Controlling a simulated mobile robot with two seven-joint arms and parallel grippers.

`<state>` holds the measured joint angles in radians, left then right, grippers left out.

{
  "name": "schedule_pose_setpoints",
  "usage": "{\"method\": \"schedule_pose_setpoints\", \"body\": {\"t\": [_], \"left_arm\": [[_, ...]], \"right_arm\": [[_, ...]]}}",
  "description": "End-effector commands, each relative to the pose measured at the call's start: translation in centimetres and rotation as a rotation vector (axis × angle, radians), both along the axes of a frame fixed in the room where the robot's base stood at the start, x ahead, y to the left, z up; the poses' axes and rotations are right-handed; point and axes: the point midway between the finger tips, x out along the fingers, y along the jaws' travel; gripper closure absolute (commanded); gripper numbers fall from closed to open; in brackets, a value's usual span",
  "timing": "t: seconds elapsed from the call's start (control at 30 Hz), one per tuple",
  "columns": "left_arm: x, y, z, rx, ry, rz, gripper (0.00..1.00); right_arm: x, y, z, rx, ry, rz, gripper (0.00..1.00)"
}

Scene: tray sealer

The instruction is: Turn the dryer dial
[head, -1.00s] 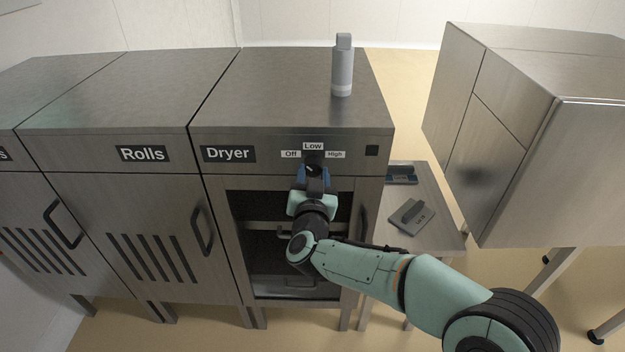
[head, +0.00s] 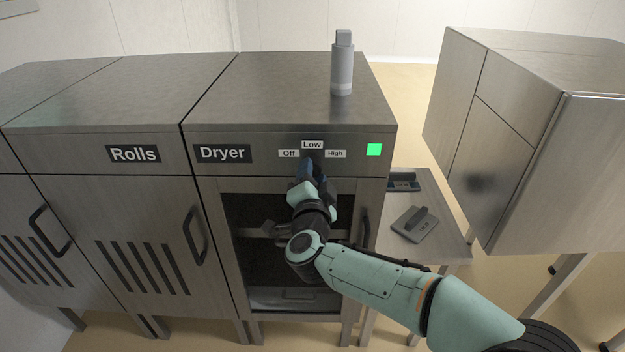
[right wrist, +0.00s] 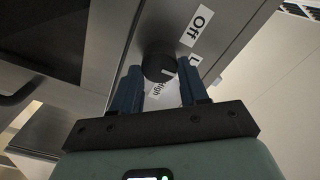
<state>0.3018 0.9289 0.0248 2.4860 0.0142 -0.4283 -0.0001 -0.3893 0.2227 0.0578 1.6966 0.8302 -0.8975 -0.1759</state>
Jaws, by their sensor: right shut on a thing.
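The dryer (head: 290,90) is a grey metal cabinet with a dark "Dryer" label and small white tags "Off", "Low" and "High" on its front panel. In the right wrist view the dryer dial (right wrist: 158,62) is a round black knob beside the tags. My right gripper (head: 308,170) is at the dial, which it mostly hides in the head view. Its blue fingers (right wrist: 158,92) stand on both sides of the dial, shut on it, and the wrist looks tilted. My left gripper is not in view.
A grey bottle (head: 342,68) stands on top of the dryer. The Rolls cabinet (head: 100,210) adjoins on the left. A low side table (head: 440,235) with a grey device (head: 415,223) stands right of the dryer, near a large metal cabinet (head: 530,150).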

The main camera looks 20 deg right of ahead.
Motion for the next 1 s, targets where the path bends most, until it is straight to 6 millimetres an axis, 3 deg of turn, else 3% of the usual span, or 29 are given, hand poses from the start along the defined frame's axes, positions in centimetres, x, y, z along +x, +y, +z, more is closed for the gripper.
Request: {"method": "schedule_pose_setpoints", "body": {"t": [0.63,0.67,0.7,1.0], "left_arm": [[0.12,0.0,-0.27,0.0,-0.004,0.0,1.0],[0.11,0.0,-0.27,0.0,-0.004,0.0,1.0],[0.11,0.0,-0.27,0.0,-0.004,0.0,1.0],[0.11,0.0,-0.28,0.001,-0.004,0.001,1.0]], "right_arm": [[-0.02,0.01,-0.08,0.045,-0.011,0.001,0.87],[-0.02,0.01,-0.08,0.045,-0.011,0.001,0.46],[-0.01,0.01,-0.07,0.045,-0.011,0.001,0.33],[-0.06,0.01,-0.04,0.044,-0.012,0.001,0.31]]}}
